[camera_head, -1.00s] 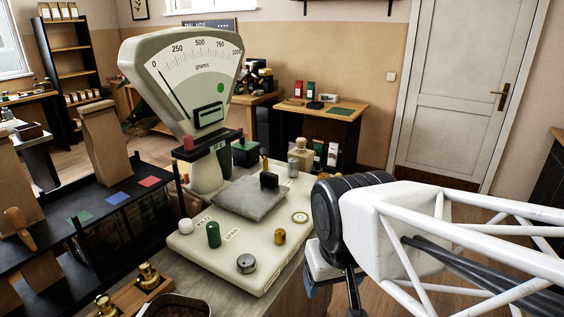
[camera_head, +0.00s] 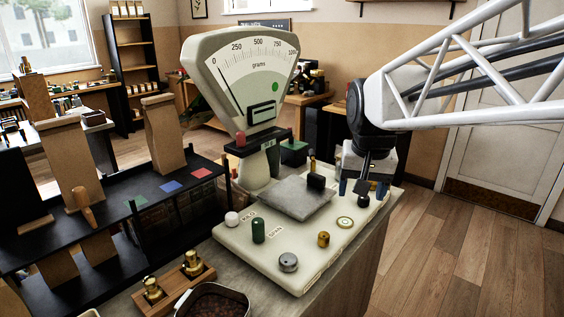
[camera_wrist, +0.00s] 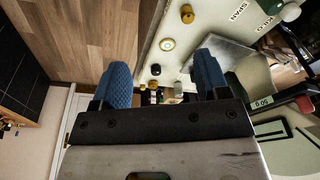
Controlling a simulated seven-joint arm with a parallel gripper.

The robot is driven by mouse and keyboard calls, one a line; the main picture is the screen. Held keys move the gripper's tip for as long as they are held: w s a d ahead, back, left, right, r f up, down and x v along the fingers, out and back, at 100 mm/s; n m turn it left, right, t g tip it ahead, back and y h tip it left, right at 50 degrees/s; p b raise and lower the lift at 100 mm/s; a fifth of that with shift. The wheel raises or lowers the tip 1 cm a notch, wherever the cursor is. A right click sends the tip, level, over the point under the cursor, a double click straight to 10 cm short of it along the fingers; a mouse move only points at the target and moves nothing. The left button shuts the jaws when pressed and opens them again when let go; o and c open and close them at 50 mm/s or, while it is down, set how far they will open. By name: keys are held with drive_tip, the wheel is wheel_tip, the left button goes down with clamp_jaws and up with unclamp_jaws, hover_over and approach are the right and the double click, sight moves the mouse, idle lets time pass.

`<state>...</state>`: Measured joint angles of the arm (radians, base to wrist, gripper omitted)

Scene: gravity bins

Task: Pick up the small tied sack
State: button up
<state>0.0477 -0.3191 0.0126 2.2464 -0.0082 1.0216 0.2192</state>
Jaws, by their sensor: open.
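My gripper (camera_head: 361,188) hangs from the arm over the right side of the cream scale base (camera_head: 285,245), with its blue fingertips pointing down. In the wrist view my gripper (camera_wrist: 163,78) is open, with the two blue fingers wide apart and nothing held between them. Small dark and pale items show beyond the gap between the fingers, too small to name surely. I cannot clearly make out the small tied sack; a pale, narrow-necked object stood behind the scale earlier, and my gripper now covers most of that area.
The scale dial (camera_head: 250,75) rises behind the grey weighing plate (camera_head: 295,197). A green cylinder (camera_head: 258,231), a silver knob (camera_head: 288,262) and a brass knob (camera_head: 323,239) stand on the base. A black shelf (camera_head: 110,215) with paper bags is at left. Open floor lies right.

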drive_tip(key=w+d+r+m+g, duration=0.1)
drive_tip(key=w+d+m, duration=0.15)
drive_tip(key=w, duration=1.35)
drive_tip(key=w+d+r+m, duration=0.2)
drive_tip(key=w+d, duration=0.2)
drive_tip(key=w, duration=1.1)
drive_tip(key=w+d+f+m, duration=0.1)
drive_tip(key=w+d+f, duration=0.2)
drive_tip(key=w, duration=0.6)
drive_tip(key=w+d+f+m, duration=0.2)
drive_tip(key=w+d+f, duration=0.2)
drive_tip(key=w, duration=0.5)
drive_tip(key=w+d+f+m+g, duration=0.1)
drive_tip(key=w+d+f+m, duration=0.1)
drive_tip(key=w+f, duration=0.3)
drive_tip(key=shift+w+d+f, duration=0.15)
drive_tip(key=shift+w+d, duration=0.1)
drive_tip(key=shift+w, duration=0.4)
drive_tip(key=shift+w+d+f, duration=0.1)
drive_tip(key=shift+w+d, duration=0.15)
drive_tip(key=shift+w, duration=0.45)
drive_tip(key=shift+w+d+f, duration=0.15)
drive_tip(key=shift+w+d, duration=0.1)
drive_tip(key=shift+w, duration=0.4)
drive_tip(key=shift+w+d+f, duration=0.25)
drive_tip(key=shift+w+f, duration=0.2)
drive_tip(key=shift+w, duration=0.05)
drive_tip(key=shift+f, duration=1.35)
